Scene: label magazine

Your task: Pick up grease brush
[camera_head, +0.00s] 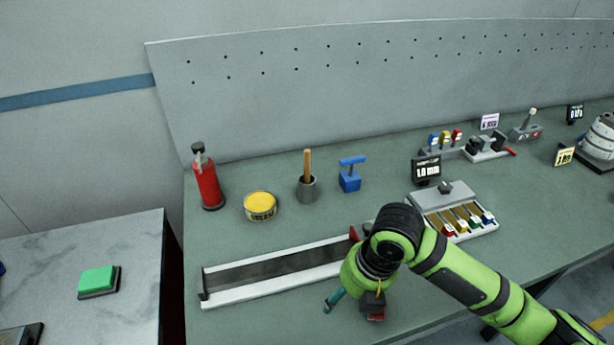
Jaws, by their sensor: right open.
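The grease brush (307,163) shows as a wooden handle standing nearly upright in a grey cup (307,189) towards the back of the green workbench. Its bristle end is hidden inside the cup. My right gripper (352,311) is open and empty near the front edge of the bench, on the near side of the long tray and well in front of the cup. My own forearm and wrist partly cover it. My left gripper is not in view.
A yellow grease tin (260,206) and a red bottle (207,181) stand left of the cup, a blue clamp-like tool (350,175) right of it. A long metal tray (235,293) lies in front. A compartment box (430,201) sits to the right.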

